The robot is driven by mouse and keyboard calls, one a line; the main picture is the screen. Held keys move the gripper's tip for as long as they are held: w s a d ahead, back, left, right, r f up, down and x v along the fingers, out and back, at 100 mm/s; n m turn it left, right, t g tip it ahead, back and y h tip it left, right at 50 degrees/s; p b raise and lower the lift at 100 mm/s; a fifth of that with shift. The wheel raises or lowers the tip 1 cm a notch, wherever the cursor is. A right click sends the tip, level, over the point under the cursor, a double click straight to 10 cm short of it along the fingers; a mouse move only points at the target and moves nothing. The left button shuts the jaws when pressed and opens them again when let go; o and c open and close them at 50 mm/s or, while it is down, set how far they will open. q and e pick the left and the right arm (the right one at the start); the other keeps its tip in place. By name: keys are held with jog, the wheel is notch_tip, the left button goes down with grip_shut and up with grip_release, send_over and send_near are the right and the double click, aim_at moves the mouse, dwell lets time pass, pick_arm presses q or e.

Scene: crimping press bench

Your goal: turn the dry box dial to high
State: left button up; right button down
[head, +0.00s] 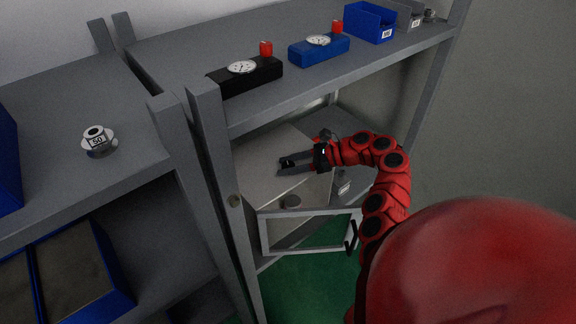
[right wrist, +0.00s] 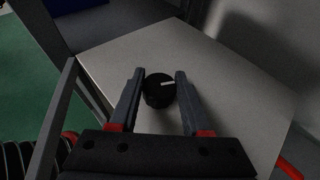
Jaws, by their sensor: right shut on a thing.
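The dry box (head: 262,165) is a pale box on the lower shelf, and its flat top fills much of the right wrist view (right wrist: 225,75). Its framed door (head: 310,213) stands open at the front. My right gripper (right wrist: 160,82) is shut on the dial, one finger on each side. In the head view the right gripper (head: 283,166) partly hides the dial. No high mark is readable. My left gripper is not in view.
Above, a shelf carries a black gauge block (head: 245,75), a blue gauge block (head: 319,48) and a blue bin (head: 370,22). A spool marked 50 (head: 98,140) sits on the left shelf. Rack posts (head: 220,190) stand left of the box.

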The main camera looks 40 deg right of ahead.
jog(key=shift+f+n+g+y+b, duration=0.15)
jog(key=shift+n+g+y+b, duration=0.5)
jog(key=shift+n+g, duration=0.15)
jog(key=shift+n+g+y+b, duration=0.35)
jog(key=shift+n+g+b, duration=0.35)
jog(key=shift+b, duration=0.15)
jog(key=shift+n+g+b, duration=0.5)
jog(key=shift+c, duration=1.8)
grip_release()
jog(key=shift+r, duration=0.25)
